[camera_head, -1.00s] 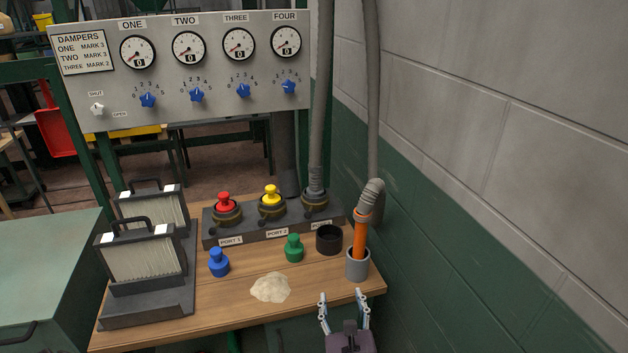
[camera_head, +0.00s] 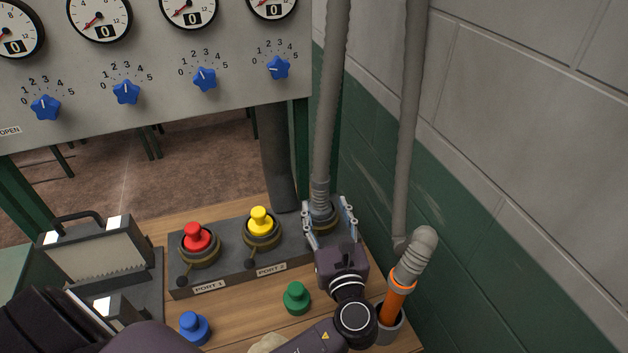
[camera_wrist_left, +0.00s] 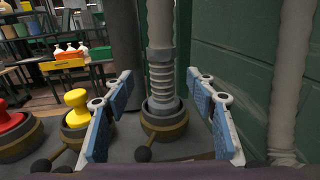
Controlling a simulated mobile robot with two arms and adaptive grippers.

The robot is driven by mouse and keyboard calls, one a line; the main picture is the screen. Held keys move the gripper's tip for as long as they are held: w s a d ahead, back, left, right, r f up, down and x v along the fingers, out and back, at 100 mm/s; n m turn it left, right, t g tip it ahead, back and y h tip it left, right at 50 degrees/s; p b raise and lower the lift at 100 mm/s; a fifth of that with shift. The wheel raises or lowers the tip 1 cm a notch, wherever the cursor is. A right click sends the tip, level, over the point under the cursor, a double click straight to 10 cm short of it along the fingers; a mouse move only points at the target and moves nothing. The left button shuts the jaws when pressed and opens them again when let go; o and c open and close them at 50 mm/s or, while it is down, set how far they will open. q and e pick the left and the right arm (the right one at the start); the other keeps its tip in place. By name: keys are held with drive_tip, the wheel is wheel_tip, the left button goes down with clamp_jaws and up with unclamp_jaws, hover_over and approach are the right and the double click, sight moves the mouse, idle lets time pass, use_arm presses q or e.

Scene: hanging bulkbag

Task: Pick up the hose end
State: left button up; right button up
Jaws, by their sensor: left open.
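The grey ribbed hose end (camera_head: 320,192) stands upright in the rightmost port of the dark port block. It also shows in the left wrist view (camera_wrist_left: 161,75), with its dark brass-ringed collar (camera_wrist_left: 164,118) below. My left gripper (camera_head: 330,206) is open, its blue-padded fingers to either side of the hose end in the picture. I see no contact. In the left wrist view the hose end is centred between the fingers (camera_wrist_left: 158,82). A second grey hose (camera_head: 416,256) curves down to an orange nozzle in a grey cup. My right gripper is not in view.
A red plug (camera_head: 197,238) and a yellow plug (camera_head: 260,222) fill the other ports. Green (camera_head: 297,298) and blue (camera_head: 195,327) plugs stand on the wooden bench. The wall (camera_head: 510,190) is close on the right; the damper panel (camera_head: 160,90) is behind.

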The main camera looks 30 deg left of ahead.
sight(322, 192)
use_arm(q)
drive_tip(key=shift+w+a, duration=0.2)
drive_tip(key=shift+w, duration=0.1)
drive_tip(key=shift+w+a+r+p, duration=0.3)
drive_tip(key=shift+w+a+p, duration=0.15)
drive_tip(key=shift+w+a, duration=0.25)
drive_tip(key=x, duration=0.2)
drive_tip(key=p+x, duration=0.1)
drive_tip(key=x, duration=0.1)
drive_tip(key=shift+w+a+f+p, duration=0.1)
drive_tip(key=shift+w+f+p, duration=0.15)
drive_tip(key=shift+w, duration=0.2)
drive_tip(key=shift+w+a+f, duration=0.1)
drive_tip(key=shift+w+a, duration=0.05)
drive_tip(key=shift+w, duration=0.05)
drive_tip(key=shift+s, duration=0.1)
drive_tip(key=shift+c, duration=2)
drive_tip(key=c, duration=0.5)
clamp_jaws()
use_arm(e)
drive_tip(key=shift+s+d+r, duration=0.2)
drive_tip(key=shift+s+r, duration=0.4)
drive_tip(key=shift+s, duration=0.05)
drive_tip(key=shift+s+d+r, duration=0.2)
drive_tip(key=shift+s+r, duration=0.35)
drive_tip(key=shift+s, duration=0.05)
